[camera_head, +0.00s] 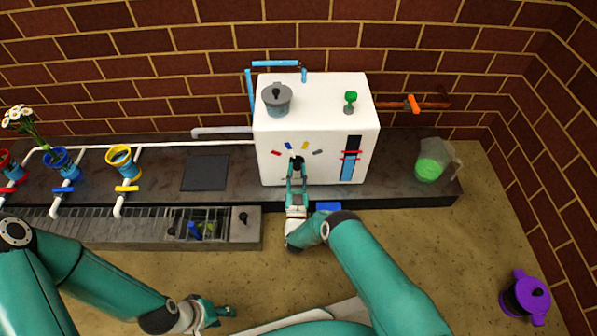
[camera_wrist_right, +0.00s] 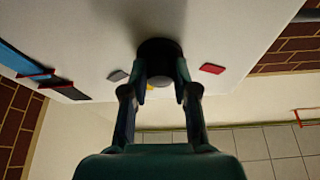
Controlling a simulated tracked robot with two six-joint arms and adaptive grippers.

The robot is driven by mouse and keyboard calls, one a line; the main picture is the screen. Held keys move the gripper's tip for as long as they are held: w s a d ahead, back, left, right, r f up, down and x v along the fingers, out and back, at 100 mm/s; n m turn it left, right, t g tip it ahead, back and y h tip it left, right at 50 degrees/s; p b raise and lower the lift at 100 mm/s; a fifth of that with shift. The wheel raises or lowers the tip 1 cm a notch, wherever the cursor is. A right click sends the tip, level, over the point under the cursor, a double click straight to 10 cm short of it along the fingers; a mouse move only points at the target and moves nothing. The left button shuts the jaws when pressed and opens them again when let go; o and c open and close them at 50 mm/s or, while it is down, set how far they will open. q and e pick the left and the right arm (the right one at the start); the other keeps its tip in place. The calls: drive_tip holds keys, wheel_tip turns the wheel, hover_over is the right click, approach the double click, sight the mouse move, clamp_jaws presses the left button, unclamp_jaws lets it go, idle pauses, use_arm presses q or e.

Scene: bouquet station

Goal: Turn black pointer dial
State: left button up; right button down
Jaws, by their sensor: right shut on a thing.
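The black pointer dial (camera_head: 297,161) is on the front of the white box (camera_head: 318,110), below an arc of coloured marks in red, blue, yellow and grey. My right gripper (camera_head: 296,172) is shut on the dial. In the right wrist view the dial (camera_wrist_right: 159,60) shows as a dark round knob between both fingers (camera_wrist_right: 160,92). Which way its pointer faces is hidden. My left gripper (camera_head: 222,312) is low at the left, away from the box, and its fingers are too small to judge.
A grey pot (camera_head: 277,97) and a green knob (camera_head: 350,98) are on top of the box. A blue level gauge (camera_head: 348,168) is right of the dial. A jug of green liquid (camera_head: 430,165) stands at right. Coloured funnels (camera_head: 122,158) stand at left. A purple pot (camera_head: 526,297) is on the floor.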

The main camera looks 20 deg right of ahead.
drive_tip(key=shift+w+d+r, duration=0.1)
drive_tip(key=c, duration=0.9)
unclamp_jaws()
drive_tip(key=v, duration=0.7)
drive_tip(key=shift+s+f, duration=0.2)
drive_tip(key=shift+s, duration=0.05)
